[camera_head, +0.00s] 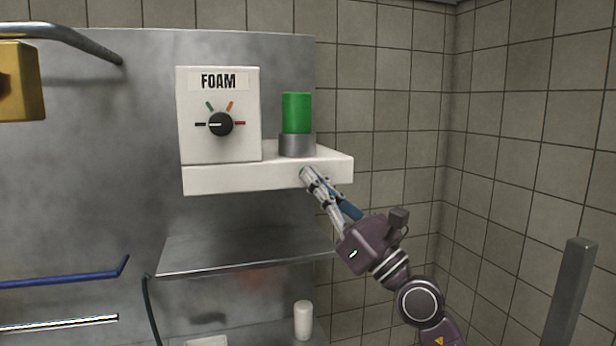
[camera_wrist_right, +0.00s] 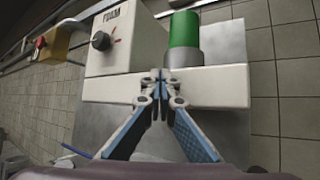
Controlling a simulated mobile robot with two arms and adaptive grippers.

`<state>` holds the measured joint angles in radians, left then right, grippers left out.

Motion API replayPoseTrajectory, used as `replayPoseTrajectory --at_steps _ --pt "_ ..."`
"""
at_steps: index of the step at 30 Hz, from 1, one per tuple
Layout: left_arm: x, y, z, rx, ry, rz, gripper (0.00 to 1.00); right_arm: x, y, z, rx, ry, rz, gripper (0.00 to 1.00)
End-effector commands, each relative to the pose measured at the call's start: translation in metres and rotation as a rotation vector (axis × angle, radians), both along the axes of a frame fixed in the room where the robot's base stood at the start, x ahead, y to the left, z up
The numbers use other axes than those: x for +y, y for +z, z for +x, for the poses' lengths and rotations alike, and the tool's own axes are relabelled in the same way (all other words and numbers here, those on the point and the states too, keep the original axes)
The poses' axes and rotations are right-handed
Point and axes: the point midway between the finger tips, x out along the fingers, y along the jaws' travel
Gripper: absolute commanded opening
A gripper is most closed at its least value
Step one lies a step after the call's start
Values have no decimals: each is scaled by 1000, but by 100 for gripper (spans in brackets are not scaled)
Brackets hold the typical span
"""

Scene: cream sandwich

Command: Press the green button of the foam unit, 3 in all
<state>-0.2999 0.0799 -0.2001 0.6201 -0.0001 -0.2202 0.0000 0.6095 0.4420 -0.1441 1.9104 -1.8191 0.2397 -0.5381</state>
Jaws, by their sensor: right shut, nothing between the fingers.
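The foam unit (camera_head: 220,148) is a white box labelled FOAM with a black dial, mounted on a white ledge (camera_head: 240,180). Its green button (camera_head: 296,112) is a tall green cylinder in a grey collar (camera_head: 297,146) on the right of the ledge. The button also shows in the right wrist view (camera_wrist_right: 184,30). My right gripper (camera_head: 304,174) is shut and empty, its tips at the ledge's front face, below the button. In the right wrist view its closed fingertips (camera_wrist_right: 159,75) are in front of the ledge, left of the collar. My left gripper is not in view.
A metal shelf (camera_head: 240,254) lies below the ledge, and a white cylinder (camera_head: 302,320) stands lower down. A yellow box (camera_head: 20,82) and a blue bar (camera_head: 70,278) are at the left. A grey post (camera_head: 570,290) stands at the right. The space above the button is clear.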

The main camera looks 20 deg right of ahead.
Motion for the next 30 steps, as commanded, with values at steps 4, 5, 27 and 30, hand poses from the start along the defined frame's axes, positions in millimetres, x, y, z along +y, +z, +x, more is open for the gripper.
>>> replayPoseTrajectory --at_steps 4,5,27,30 --pt "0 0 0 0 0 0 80 0 0 0 1 1 0 0" --pt "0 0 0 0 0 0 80 0 0 0 1 1 0 0" --pt "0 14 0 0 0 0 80 -1 0 -18 1 0 -1 0" --pt "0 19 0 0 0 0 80 -1 0 -23 2 0 0 0"
